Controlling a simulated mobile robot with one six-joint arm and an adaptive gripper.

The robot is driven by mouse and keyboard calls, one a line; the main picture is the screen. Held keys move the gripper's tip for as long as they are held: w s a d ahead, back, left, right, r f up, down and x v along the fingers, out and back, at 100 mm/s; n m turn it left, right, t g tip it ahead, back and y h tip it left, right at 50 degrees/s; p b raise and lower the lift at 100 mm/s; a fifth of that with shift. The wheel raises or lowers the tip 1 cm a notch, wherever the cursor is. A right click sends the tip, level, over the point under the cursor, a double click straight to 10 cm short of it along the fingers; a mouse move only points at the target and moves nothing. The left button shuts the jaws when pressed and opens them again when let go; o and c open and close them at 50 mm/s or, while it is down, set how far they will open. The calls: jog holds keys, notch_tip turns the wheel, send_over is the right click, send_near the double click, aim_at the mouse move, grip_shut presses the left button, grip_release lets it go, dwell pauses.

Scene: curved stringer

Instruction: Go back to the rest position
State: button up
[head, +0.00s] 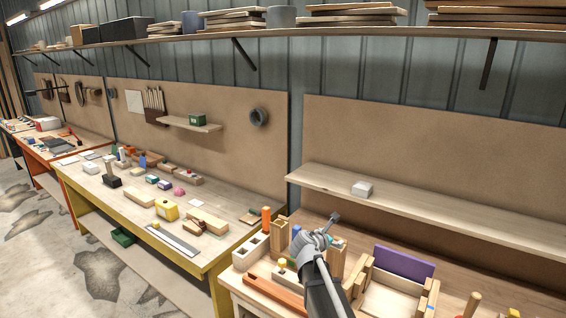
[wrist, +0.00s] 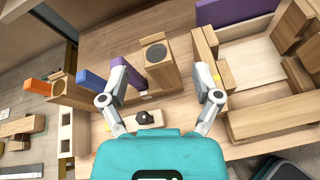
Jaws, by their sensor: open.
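My gripper (wrist: 165,90) is open and empty in the wrist view, its two fingers spread apart above the near workbench. A small light block with a dark round top (wrist: 149,118) lies on the bench below, between the fingers and close to the teal gripper body. A wooden block with a dark round inset (wrist: 157,60) stands just beyond the fingers. In the head view my arm reaches up from the bottom, and my gripper (head: 328,228) is over the near bench, among the wooden blocks. The fingertips are small and partly hidden there.
A wooden tray (wrist: 255,124) with a purple panel (head: 403,262) is right of my gripper. Orange (wrist: 38,86), blue (wrist: 92,79) and purple (wrist: 132,55) pieces stand left. A shelf (head: 440,211) with a white box (head: 362,189) runs behind. A yellow-framed bench (head: 140,215) is at left.

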jog(key=s+d+f+m+g+y+b, duration=0.25)
jog(key=s+f+m+g, duration=0.25)
jog(key=s+f+m, duration=0.55)
jog(key=s+a+f+m+g+y+b, duration=0.1)
jog(key=s+a+f+m+g+y, duration=0.1)
jog(key=s+m, duration=0.5)
jog(key=s+a+f+m+g+y, duration=0.2)
jog(key=s+f+m+g+y, duration=0.1)
jog(key=s+m, duration=0.4)
jog(key=shift+s+m+y+b, duration=0.35)
jog(key=shift+s+y+b, duration=0.1)
jog(key=shift+s, duration=0.6)
jog(key=shift+a+f, duration=0.1)
jog(key=c, duration=0.3)
jog(key=shift+c, duration=0.2)
